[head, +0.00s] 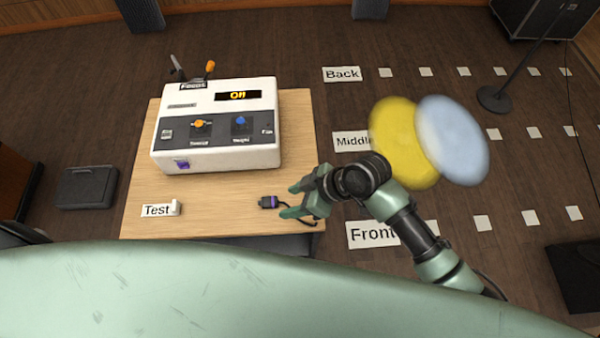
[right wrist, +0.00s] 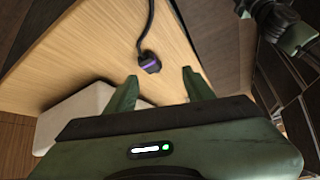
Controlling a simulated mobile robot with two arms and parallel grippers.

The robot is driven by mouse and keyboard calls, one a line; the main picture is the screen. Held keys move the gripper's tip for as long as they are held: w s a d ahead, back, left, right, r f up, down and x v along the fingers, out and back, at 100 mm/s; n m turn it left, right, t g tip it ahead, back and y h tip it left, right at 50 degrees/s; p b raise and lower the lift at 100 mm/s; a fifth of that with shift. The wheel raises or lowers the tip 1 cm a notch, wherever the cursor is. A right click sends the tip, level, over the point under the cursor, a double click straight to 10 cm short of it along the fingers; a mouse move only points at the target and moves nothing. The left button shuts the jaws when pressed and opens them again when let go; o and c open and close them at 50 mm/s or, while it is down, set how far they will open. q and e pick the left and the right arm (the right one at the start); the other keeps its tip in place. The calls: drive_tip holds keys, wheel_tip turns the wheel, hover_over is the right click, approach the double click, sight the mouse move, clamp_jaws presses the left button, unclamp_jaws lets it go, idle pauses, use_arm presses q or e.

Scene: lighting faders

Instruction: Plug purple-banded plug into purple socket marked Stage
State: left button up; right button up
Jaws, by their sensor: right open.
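The purple-banded plug (head: 269,202) lies on the wooden table, a small dark plug with a purple band and a dark cable. It also shows in the right wrist view (right wrist: 149,62), just beyond the fingertips. My right gripper (head: 291,201) is open beside the plug, its fingers pointing left toward it; it shows in the right wrist view too (right wrist: 160,80). Nothing is between its fingertips. The purple socket (head: 182,165) is on the front face of the white control box (head: 225,155), at its left; its label is not readable. My left gripper is not in view.
The table (head: 230,222) has a clear strip in front of the box. Floor cards lie at right, with yellow (head: 395,150) and pale blue (head: 455,140) light discs beyond my right arm.

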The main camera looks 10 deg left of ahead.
sight(275, 200)
drive_tip(key=w+a+f+n+b, duration=0.1)
drive_tip(key=f, duration=0.1)
drive_tip(key=w+a+f+n+g+b, duration=0.1)
drive_tip(key=f+n+b, duration=0.1)
drive_tip(key=w+a+f+n+b, duration=0.1)
drive_tip(key=a+b, duration=0.1)
drive_tip(key=shift+f+n+g+h, duration=0.3)
drive_tip(key=shift+f+h, duration=0.1)
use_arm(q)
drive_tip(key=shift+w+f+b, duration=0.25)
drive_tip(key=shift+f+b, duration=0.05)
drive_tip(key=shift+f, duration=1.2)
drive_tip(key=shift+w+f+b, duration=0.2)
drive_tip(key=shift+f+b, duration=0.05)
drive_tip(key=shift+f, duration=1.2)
use_arm(e)
drive_tip(key=shift+x, duration=0.85)
drive_tip(key=shift+r, duration=0.1)
